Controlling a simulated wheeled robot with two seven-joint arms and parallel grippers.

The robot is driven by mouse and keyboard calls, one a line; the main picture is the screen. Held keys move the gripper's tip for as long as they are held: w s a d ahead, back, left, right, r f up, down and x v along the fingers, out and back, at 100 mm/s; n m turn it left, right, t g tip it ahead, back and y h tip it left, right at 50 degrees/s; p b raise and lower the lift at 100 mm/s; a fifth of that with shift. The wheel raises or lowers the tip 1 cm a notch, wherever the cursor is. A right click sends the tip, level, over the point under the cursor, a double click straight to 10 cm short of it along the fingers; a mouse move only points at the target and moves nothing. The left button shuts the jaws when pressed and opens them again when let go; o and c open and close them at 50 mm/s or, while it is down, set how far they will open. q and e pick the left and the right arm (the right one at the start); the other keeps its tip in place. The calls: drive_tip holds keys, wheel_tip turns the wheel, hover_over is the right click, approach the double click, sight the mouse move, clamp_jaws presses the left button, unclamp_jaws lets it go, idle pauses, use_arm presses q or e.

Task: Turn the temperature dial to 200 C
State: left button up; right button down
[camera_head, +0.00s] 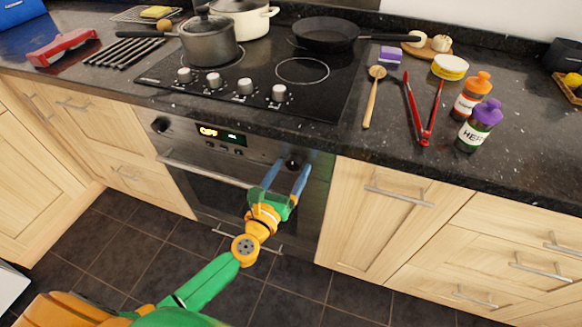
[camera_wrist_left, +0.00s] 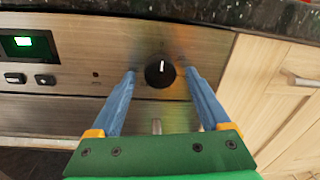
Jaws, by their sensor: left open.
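The temperature dial is a round black knob (camera_wrist_left: 160,72) with a white pointer line that points straight up in the left wrist view. In the head view the dial (camera_head: 292,165) sits at the right end of the oven's control panel. My left gripper (camera_head: 291,163) has its blue fingers spread open. In the left wrist view its fingertips (camera_wrist_left: 161,70) lie on either side of the dial, with a gap on both sides. I see no temperature marks that I can read. My right gripper does not show.
The oven display (camera_head: 221,134) is lit, with small buttons below it. Another black knob (camera_head: 160,124) is at the panel's left end. The oven handle (camera_head: 205,169) runs below the panel. The granite counter edge (camera_wrist_left: 250,20) overhangs above the dial.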

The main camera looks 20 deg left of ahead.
use_arm(q)
drive_tip(key=shift+r, duration=0.1)
clamp_jaws()
drive_tip(key=shift+m, duration=0.3)
